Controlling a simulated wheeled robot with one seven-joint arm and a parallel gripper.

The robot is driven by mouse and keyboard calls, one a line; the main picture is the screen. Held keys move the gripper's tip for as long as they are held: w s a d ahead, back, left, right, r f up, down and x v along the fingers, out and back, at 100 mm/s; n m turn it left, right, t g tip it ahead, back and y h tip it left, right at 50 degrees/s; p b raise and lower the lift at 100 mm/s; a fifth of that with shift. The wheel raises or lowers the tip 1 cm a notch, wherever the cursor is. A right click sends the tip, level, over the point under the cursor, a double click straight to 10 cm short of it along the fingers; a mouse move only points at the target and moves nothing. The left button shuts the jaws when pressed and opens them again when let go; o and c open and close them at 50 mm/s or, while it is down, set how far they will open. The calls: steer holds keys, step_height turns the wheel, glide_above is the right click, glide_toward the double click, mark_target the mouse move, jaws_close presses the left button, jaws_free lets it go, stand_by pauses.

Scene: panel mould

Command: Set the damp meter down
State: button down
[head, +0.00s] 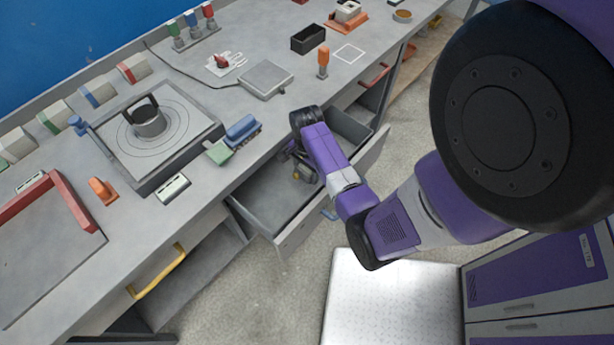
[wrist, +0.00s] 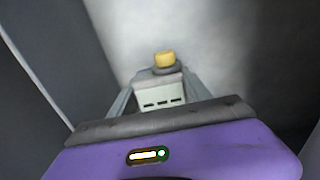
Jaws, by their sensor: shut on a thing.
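The damp meter (wrist: 165,59) shows in the wrist view as a yellow end with a dark collar, held between the fingertips. My gripper (wrist: 160,80) is shut on it. In the head view my gripper (head: 300,168) is low inside the open drawer (head: 262,205), with my arm coming in from the right. I cannot tell whether the meter touches the drawer floor.
The drawer's walls stand close around my gripper. Its floor is bare to the left.

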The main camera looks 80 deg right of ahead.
steer(key=shift+f+b, duration=0.7)
steer(key=shift+f, duration=0.55)
steer(key=shift+f, duration=0.15)
steer(key=shift+c, duration=2.4)
jaws_free()
step_height(320, 180, up, 8)
steer(key=p, duration=0.8)
steer(key=shift+f, duration=0.1)
